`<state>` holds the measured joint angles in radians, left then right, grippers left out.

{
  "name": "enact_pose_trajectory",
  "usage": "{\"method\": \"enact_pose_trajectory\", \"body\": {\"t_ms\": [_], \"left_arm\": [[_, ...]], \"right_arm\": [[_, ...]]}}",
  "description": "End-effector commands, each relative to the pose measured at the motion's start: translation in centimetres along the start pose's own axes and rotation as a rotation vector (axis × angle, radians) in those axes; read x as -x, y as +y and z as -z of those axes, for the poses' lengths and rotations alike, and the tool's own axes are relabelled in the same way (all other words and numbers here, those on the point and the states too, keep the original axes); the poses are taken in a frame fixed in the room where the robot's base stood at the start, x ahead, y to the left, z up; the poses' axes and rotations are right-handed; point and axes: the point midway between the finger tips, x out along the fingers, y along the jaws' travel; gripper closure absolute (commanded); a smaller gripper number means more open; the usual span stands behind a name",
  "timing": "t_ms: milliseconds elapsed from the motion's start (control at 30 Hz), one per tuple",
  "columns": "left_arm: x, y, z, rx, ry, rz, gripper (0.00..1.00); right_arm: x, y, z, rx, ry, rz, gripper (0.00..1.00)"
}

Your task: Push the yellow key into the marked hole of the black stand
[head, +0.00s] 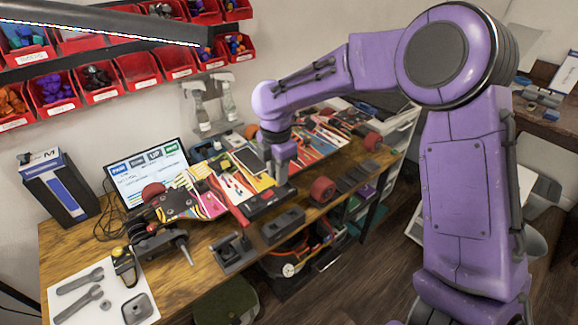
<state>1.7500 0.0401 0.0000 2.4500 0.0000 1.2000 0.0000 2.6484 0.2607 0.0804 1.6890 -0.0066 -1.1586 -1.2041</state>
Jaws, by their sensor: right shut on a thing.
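My right gripper (281,180) points down over the middle of the workbench. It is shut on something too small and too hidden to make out. I cannot pick out the yellow key for certain in this view. Just below and left of the fingertips is a black block with red sides (265,203). Dark stand-like pieces stand along the bench's front edge: a block (283,226) and a bracket-like one (232,252). I cannot tell which is the black stand, and no marked hole can be made out. My left gripper is not in view.
Skateboard decks (200,195) with red wheels (322,190) lie on the wooden bench (75,240). A screen (148,172), spray bottles (228,103) and a dark box (57,190) stand behind. A white sheet with grey tools (85,305) lies at front left. Red bins (137,70) hang on the wall.

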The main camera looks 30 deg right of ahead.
Motion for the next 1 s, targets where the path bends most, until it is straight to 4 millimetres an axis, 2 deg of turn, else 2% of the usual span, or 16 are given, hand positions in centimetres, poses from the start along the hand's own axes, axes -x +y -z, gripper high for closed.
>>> {"method": "enact_pose_trajectory", "body": {"t_ms": [33, 200, 567, 1000], "left_arm": [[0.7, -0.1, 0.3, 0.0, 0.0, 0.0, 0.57], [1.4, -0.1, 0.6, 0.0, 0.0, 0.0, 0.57], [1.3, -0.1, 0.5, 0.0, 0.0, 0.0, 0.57], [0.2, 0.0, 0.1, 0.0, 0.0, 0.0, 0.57]], "right_arm": [[0.4, 0.4, 0.3, 0.001, 0.0, 0.001, 1.0], [0.2, 1.4, 1.2, -0.001, -0.001, 0.001, 1.0], [-0.1, 1.6, 1.4, -0.001, 0.001, 0.0, 1.0], [-3.3, 1.5, 1.4, 0.0, 0.001, 0.0, 1.0]]}}
